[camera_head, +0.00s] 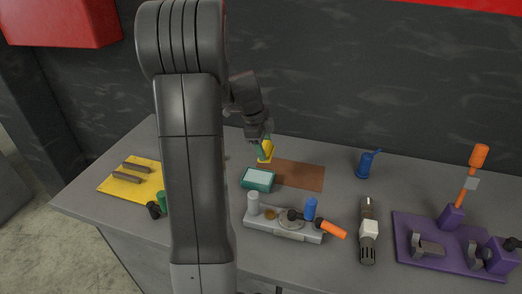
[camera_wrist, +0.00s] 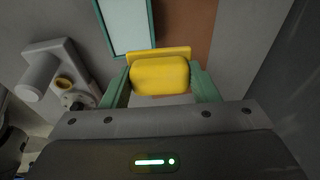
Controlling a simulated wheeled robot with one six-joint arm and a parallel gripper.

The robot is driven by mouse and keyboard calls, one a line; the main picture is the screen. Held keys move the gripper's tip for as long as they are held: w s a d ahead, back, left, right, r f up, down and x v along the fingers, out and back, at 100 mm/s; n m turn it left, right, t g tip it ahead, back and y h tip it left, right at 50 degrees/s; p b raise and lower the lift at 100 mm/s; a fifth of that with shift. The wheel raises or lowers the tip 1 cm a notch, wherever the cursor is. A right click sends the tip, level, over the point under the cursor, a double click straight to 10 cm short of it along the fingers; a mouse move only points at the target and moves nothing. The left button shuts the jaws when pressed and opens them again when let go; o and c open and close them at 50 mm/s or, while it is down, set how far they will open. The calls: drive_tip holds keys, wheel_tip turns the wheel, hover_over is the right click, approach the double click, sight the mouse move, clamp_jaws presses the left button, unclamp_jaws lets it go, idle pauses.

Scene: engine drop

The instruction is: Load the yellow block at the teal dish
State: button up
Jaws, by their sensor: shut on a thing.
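The yellow block (camera_wrist: 160,76) is between the green fingers of my gripper (camera_wrist: 162,88) in the wrist view, and the gripper is shut on it. In the head view the yellow block (camera_head: 266,149) shows at the tip of my gripper (camera_head: 262,147), behind the teal dish and near the brown mat's left back corner. The teal dish (camera_head: 258,187) is rectangular with a pale inside and sits on the table at the mat's front left. In the wrist view the teal dish (camera_wrist: 151,22) is just beyond the block. I cannot tell whether the block touches the table.
A brown mat (camera_head: 300,175) lies beside the dish. A grey fixture (camera_head: 282,228) with a blue cylinder and an orange handle stands in front. A blue can (camera_head: 366,165), a grey tool (camera_head: 368,235) and a purple base (camera_head: 425,225) are right. A yellow mat (camera_head: 125,188) is left.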

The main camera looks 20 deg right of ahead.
drive_tip(key=shift+f+b, duration=1.3)
drive_tip(key=shift+f, duration=1.15)
drive_tip(key=shift+f+b, duration=0.55)
drive_tip(key=shift+r, duration=0.1)
drive_tip(key=shift+r+p, duration=2)
drive_tip(key=shift+r, duration=1.45)
drive_tip(key=shift+d, duration=0.1)
